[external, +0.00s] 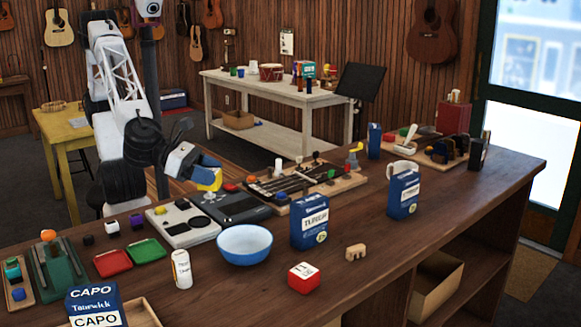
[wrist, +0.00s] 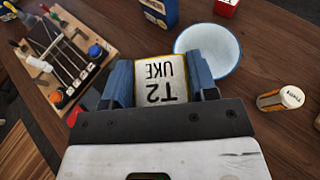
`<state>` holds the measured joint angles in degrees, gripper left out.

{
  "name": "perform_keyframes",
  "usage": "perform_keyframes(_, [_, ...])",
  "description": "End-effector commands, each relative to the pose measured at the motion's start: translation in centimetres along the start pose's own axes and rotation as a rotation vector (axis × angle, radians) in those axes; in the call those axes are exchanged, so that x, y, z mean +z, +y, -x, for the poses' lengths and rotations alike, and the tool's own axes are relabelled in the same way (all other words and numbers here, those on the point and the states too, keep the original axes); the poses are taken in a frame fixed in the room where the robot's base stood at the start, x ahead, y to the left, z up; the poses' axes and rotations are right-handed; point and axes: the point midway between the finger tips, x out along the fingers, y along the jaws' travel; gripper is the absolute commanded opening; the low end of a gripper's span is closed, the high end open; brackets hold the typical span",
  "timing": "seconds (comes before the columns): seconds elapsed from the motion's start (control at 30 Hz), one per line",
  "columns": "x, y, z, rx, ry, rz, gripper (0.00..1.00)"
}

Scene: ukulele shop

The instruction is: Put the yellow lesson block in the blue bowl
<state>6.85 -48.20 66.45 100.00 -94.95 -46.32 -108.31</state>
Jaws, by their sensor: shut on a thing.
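My gripper (external: 207,181) is shut on the yellow lesson block (external: 211,180) and holds it above the dark device on the bench. In the wrist view the block (wrist: 161,80) sits between the two blue fingers of my gripper (wrist: 160,85), and its white face reads "T2 UKE". The blue bowl (external: 245,258) stands on the bench, in front of and to the right of the gripper in the external view. The bowl looks empty. In the wrist view the bowl (wrist: 208,38) lies just beyond the right finger, apart from the block.
A white can (external: 181,268) stands left of the bowl, and a blue box (external: 309,221) stands right of it. A red block (external: 303,278) lies in front. Red (external: 112,263) and green (external: 146,251) trays lie at left. A wooden board with fretboard parts (external: 310,187) lies behind.

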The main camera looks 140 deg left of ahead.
Motion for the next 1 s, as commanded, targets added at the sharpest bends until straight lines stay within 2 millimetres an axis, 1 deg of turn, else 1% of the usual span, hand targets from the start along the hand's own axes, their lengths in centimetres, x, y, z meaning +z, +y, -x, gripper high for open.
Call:
perform_keyframes(0.03, [-0.4, -0.2, 1.0, -0.002, 0.000, -0.001, 0.29])
perform_keyframes(0.1, [-0.9, -0.3, 2.2, -0.001, 0.001, -0.001, 0.29])
perform_keyframes(0.3, [-2.3, -0.4, 5.6, 0.003, 0.000, 0.001, 0.29])
perform_keyframes(0.4, [-2.8, -0.3, 7.0, 0.004, 0.000, 0.003, 0.29])
perform_keyframes(0.63, [-3.5, -0.1, 9.0, 0.007, 0.000, 0.003, 0.29])
perform_keyframes(1.0, [-4.3, 0.2, 10.9, 0.009, 0.000, 0.004, 0.29])
